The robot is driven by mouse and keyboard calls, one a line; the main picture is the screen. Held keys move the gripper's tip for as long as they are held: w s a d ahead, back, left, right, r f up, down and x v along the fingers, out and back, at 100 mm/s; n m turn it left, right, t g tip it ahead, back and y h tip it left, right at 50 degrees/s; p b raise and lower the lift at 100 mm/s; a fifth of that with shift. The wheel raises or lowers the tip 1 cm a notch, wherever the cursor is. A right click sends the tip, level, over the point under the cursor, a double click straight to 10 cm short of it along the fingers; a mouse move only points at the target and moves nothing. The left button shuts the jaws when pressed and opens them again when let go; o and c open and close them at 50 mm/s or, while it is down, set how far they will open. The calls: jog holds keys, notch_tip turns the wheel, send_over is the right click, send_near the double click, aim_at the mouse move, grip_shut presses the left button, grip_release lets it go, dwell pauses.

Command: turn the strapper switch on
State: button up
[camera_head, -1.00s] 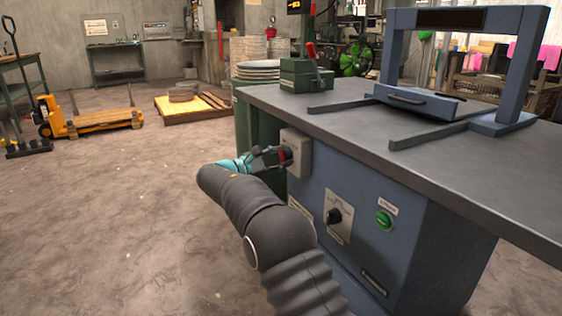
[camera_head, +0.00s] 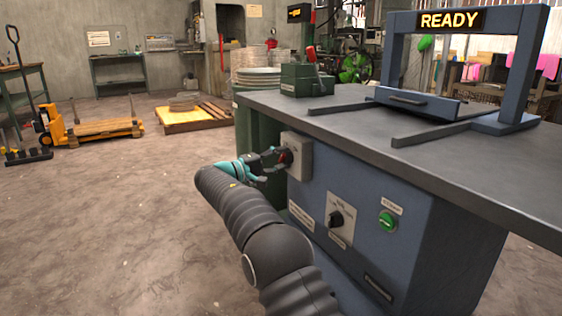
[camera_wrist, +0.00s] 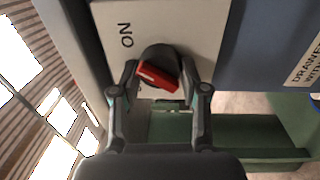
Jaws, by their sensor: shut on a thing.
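The strapper (camera_head: 440,205) is a blue cabinet with a grey top and a blue arch. Its switch is a red handle (camera_wrist: 157,75) on a dark round base, on a light grey box (camera_head: 299,157) at the cabinet's left corner. In the wrist view the handle lies slightly tilted, below the letters "ON". My gripper (camera_head: 284,157) is at the switch, its two fingers (camera_wrist: 158,97) on either side of the handle, shut on it. The arch's display (camera_head: 451,20) is lit and reads "READY". Part of the switch is hidden by my fingers in the head view.
A black knob (camera_head: 336,219) and a green button (camera_head: 387,221) are on the cabinet front. A green box with a red lever (camera_head: 307,78) stands at the tabletop's far left. An orange pallet truck (camera_head: 60,130) is at the left. Floor left of my arm is clear.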

jog(key=shift+m, duration=1.2)
jog(key=o, duration=1.1)
jog(key=shift+a, duration=0.1)
jog(key=v, duration=1.1)
jog(key=shift+s+a, duration=0.1)
jog(key=shift+a, duration=0.25)
jog(key=shift+f, duration=0.1)
